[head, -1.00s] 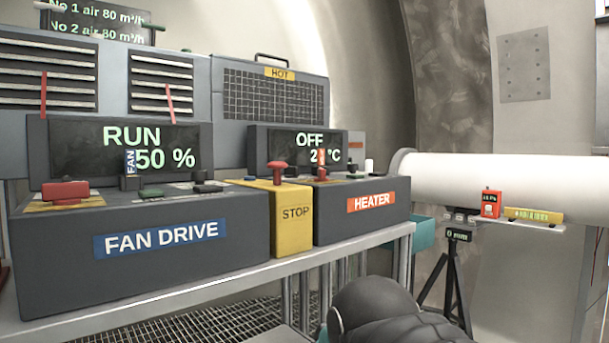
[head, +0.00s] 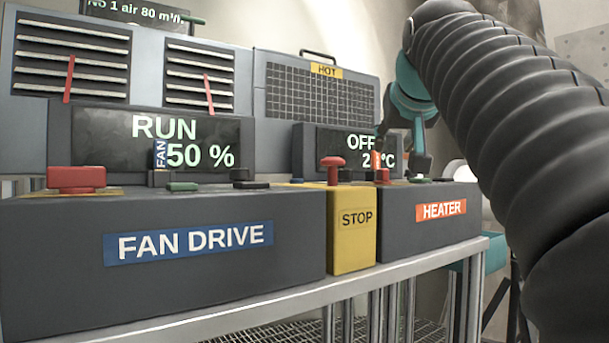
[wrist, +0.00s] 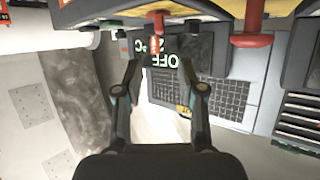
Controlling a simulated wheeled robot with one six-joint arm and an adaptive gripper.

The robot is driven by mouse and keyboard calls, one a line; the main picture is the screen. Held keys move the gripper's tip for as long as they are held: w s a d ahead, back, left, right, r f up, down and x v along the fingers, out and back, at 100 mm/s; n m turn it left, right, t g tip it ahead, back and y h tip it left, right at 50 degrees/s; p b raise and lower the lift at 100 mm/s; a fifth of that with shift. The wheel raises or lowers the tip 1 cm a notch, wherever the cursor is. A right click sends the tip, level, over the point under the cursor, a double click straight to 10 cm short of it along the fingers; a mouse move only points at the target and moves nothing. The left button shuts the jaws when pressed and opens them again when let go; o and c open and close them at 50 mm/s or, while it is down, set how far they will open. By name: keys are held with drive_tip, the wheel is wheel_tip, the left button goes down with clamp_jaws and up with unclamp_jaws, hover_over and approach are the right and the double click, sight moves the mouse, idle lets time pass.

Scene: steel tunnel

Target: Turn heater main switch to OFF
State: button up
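The heater box (head: 400,223) is dark grey with an orange HEATER label, and its display (head: 350,142) reads OFF. A small red control (head: 383,176) sits on its top beside an orange tag (head: 376,160). I cannot tell whether this is the main switch or how it is set. The red control also shows in the wrist view (wrist: 158,20). My gripper (head: 403,158) is over the heater box top, fingers pointing down near its controls. In the wrist view my gripper (wrist: 161,64) is open and empty, with its fingers either side of the display.
A yellow STOP box (head: 352,235) with a red mushroom button (head: 332,165) stands left of the heater box. The fan drive box (head: 200,255), with display RUN 50 %, is further left. A heater housing with a HOT label (head: 326,69) stands behind.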

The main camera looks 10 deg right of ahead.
sight(382, 170)
drive_tip(key=x, duration=1.3)
drive_tip(key=shift+w+d+f+b, duration=0.1)
drive_tip(key=shift+b, duration=0.3)
clamp_jaws()
